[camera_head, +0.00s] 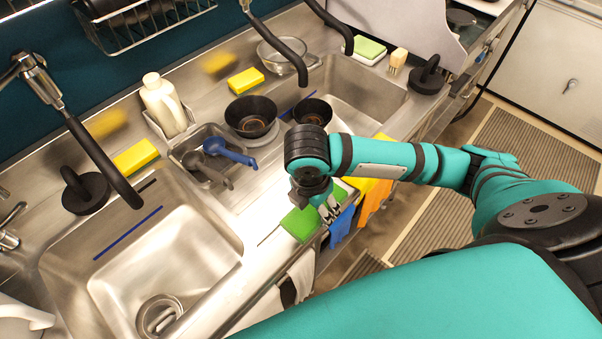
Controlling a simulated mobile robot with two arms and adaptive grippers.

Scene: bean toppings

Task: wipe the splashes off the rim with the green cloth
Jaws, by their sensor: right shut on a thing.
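The green cloth (301,224) lies at the front edge of the steel counter, between the two sinks. My right gripper (329,210) points down at the right side of this cloth and is shut on it; the exact grip is small and partly hidden by the wrist. Two black bowls stand behind the gripper: the left bowl (251,117) is in full view, and the right bowl (313,111) is partly covered by my right arm. Splashes on a rim are too small to make out. My left gripper is not in view.
A blue cloth (341,228) and an orange cloth (374,201) hang at the front edge. A grey tub (190,147) with scoops stands left of the bowls. Black taps reach over the left sink (150,255) and right sink (365,90). Yellow sponges lie along the back.

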